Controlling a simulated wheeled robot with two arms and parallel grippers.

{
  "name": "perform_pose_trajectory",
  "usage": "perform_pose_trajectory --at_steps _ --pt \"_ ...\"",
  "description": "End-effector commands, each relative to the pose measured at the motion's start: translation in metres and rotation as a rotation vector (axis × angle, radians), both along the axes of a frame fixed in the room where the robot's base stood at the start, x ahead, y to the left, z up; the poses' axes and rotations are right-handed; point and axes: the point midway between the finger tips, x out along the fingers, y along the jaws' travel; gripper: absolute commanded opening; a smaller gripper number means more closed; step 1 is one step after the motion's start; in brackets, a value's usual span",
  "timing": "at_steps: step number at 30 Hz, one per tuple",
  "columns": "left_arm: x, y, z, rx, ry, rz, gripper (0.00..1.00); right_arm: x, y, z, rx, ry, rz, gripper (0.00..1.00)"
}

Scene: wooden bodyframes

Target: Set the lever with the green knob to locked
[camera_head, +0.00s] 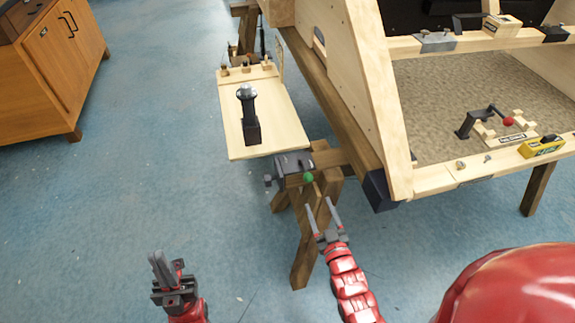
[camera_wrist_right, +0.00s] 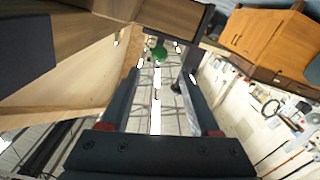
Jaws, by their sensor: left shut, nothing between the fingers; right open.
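The green knob (camera_head: 308,177) sits at a dark metal fitting (camera_head: 291,164) on the end of a wooden beam, above a trestle leg. The lever's arm and its locked mark cannot be made out. My right gripper (camera_head: 319,206) is open and empty, just below and slightly right of the knob in the head view. In the right wrist view the green knob (camera_wrist_right: 159,53) shows beyond the open fingers, roughly between their tips, apart from them. My left gripper (camera_head: 160,264) is shut and empty, low at the left, away from the knob.
A wooden shelf (camera_head: 285,135) with a dark upright post (camera_head: 249,115) lies behind the fitting. A red-knobbed lever (camera_head: 508,121) and a yellow block (camera_head: 541,146) are on the wooden bodyframe (camera_head: 404,170) at right. A cabinet (camera_head: 55,65) stands far left. The blue floor between is clear.

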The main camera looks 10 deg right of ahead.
Motion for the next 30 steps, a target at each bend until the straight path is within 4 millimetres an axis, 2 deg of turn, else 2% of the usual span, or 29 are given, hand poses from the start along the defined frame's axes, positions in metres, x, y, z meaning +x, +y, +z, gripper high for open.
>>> perform_pose_trajectory --at_steps 5,21,27,30 --pt "0.0 0.0 -0.001 0.0 0.0 0.0 0.0 0.019 0.001 0.001 -0.001 0.001 0.0 0.63" --pt "0.0 0.0 -0.008 0.0 0.0 0.0 0.0 0.132 0.005 0.001 0.001 -0.002 0.001 0.63" --pt "0.0 0.0 -0.01 0.0 0.0 0.0 0.0 0.161 0.006 0.0 0.0 -0.001 0.002 0.63" --pt "0.0 0.0 -0.01 0.0 0.0 0.0 0.0 0.168 0.006 0.0 -0.001 -0.001 0.001 0.63"
